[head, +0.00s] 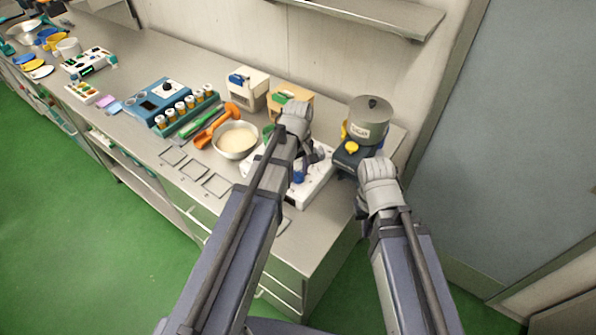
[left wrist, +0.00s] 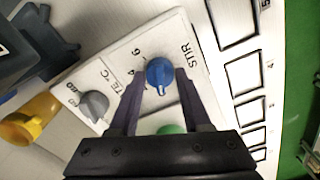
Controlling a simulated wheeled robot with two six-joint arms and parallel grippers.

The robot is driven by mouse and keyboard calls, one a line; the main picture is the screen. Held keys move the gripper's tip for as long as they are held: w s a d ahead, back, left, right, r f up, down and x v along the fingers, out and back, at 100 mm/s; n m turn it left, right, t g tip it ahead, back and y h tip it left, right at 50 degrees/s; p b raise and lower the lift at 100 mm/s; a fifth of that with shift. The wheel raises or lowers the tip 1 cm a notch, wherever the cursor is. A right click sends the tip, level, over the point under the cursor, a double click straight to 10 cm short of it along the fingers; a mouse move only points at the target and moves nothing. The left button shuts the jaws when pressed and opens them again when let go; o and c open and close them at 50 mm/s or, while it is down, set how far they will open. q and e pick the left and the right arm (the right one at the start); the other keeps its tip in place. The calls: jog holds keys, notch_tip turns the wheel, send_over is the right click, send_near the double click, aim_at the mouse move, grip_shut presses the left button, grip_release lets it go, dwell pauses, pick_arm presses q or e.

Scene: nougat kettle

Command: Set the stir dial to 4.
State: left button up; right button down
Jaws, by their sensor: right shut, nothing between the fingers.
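The stir dial is a blue round knob (left wrist: 160,73) on a white panel, beside the printed word STIR, with the digits 6 and 4 near it in the left wrist view. It also shows as a small blue knob in the head view (head: 299,177). My left gripper (left wrist: 161,78) has its two fingers on either side of the knob, apparently with small gaps. I cannot tell which number the knob points to. My right gripper (head: 362,205) is shut and empty, at the right of the white control box (head: 318,190), partly hidden by its wrist.
A grey knob (left wrist: 94,106) and a green button (left wrist: 171,129) sit near the dial. A lidded grey kettle (head: 370,122) stands on a dark base with a yellow knob (head: 352,147). A bowl (head: 236,140) stands to the left. Square outlines mark the counter's front.

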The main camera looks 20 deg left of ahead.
pick_arm(q)
grip_shut()
jog(key=shift+m, duration=0.5)
jog(key=m, duration=1.2)
jog(key=shift+m, duration=2.6)
